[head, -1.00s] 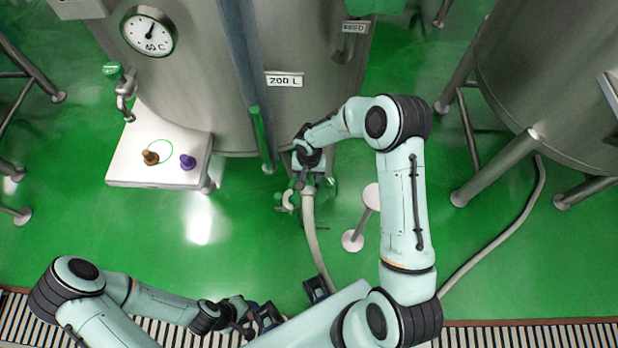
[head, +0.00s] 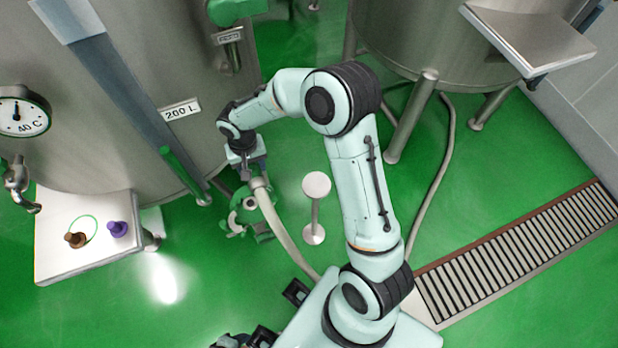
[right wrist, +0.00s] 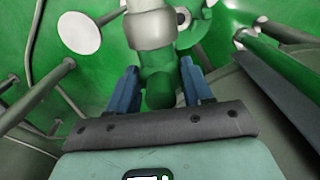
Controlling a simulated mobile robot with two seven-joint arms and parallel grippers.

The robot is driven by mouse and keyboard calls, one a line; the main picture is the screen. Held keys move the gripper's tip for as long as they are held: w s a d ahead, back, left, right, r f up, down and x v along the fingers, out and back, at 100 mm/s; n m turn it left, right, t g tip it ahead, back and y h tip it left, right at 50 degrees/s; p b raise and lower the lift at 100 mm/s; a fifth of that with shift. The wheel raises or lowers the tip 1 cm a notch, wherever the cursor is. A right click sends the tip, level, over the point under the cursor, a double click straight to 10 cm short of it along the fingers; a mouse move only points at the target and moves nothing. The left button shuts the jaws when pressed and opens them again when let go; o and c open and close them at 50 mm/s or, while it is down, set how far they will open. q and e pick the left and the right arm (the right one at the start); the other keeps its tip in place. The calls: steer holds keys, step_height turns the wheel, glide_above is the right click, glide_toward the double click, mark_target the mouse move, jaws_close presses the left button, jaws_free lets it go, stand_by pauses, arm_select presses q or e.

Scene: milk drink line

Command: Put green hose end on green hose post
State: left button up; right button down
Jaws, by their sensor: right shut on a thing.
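My right gripper (head: 248,160) is shut on the green hose end. In the right wrist view the blue fingers (right wrist: 162,92) stand on both sides of the green hose end (right wrist: 157,75). A metal collar and the pale hose (head: 283,230) run on from it. A green fitting with metal parts (head: 245,212) is just below the gripper in the head view. I cannot tell which part is the green hose post. Only dark parts of my left gripper (head: 250,339) show at the bottom edge; its jaws are unclear.
A steel tank (head: 140,60) labelled 200 L stands behind the gripper. A round-topped white stand (head: 316,186) is to its right. A white platform (head: 85,255) with brown and purple plugs is at left. A second tank (head: 430,40) stands at right.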

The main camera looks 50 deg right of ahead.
steer(key=s+d+r, duration=0.8)
steer(key=s+d, duration=0.5)
steer(key=d, duration=0.1)
steer(key=shift+w+f+b, duration=0.1)
steer(key=shift+f+b, duration=1.8)
steer(key=shift+f, duration=7.85)
arm_select(q)
steer(key=f, duration=0.1)
steer(key=s+f, duration=0.1)
steer(key=f, duration=0.2)
steer(key=shift+s+f, duration=0.1)
steer(key=shift+s, duration=0.25)
arm_select(e)
steer(key=shift+a, duration=0.1)
steer(key=shift+f, duration=0.2)
arm_select(q)
steer(key=shift+f, duration=0.15)
arm_select(e)
steer(key=shift+c, duration=2.3)
jaws_free()
steer(key=shift+r, duration=0.15)
